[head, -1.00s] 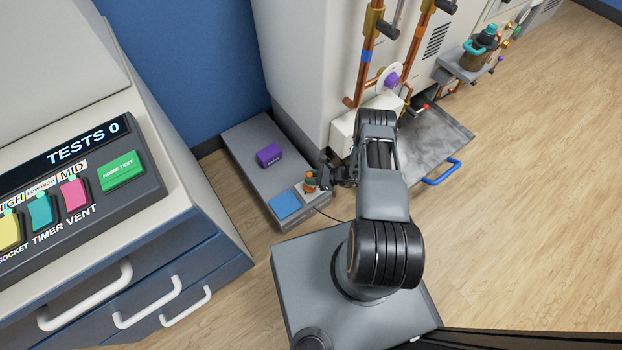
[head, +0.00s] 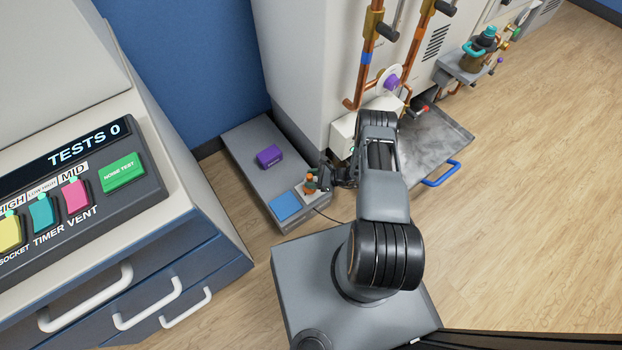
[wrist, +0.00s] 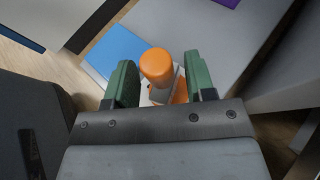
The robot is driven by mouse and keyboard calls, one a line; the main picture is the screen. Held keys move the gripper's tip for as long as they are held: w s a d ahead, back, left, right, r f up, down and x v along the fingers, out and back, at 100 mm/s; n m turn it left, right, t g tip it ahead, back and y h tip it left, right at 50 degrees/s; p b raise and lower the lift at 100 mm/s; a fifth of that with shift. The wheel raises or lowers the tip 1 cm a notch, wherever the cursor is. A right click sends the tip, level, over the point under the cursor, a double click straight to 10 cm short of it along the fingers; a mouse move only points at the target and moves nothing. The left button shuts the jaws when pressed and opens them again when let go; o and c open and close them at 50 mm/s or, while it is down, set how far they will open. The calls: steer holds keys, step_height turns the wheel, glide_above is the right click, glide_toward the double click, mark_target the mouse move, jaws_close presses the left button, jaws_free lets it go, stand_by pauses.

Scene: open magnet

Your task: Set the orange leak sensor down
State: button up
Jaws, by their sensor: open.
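The orange leak sensor (head: 311,181) stands on the pale pad at the near end of the low grey bench (head: 253,165). In the wrist view the sensor (wrist: 157,68) shows its round orange top, with a grey and orange body below, partly hidden by my gripper. My gripper (head: 322,178) is at the sensor. In the wrist view its two green fingers (wrist: 161,84) are open, one on each side of the sensor, with a gap visible on at least the right side.
A blue pad (head: 285,205) lies beside the sensor, and a purple block (head: 269,156) sits farther back on the bench. A large pale cabinet with copper pipes (head: 370,60) stands right behind. A grey tray with a blue handle (head: 440,174) juts out to the right.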

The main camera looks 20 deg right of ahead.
steer(key=p+v, duration=0.2)
steer(key=v, duration=0.9)
steer(key=shift+d+r, duration=0.25)
steer(key=shift+d, duration=0.05)
steer(key=shift+s, duration=0.1)
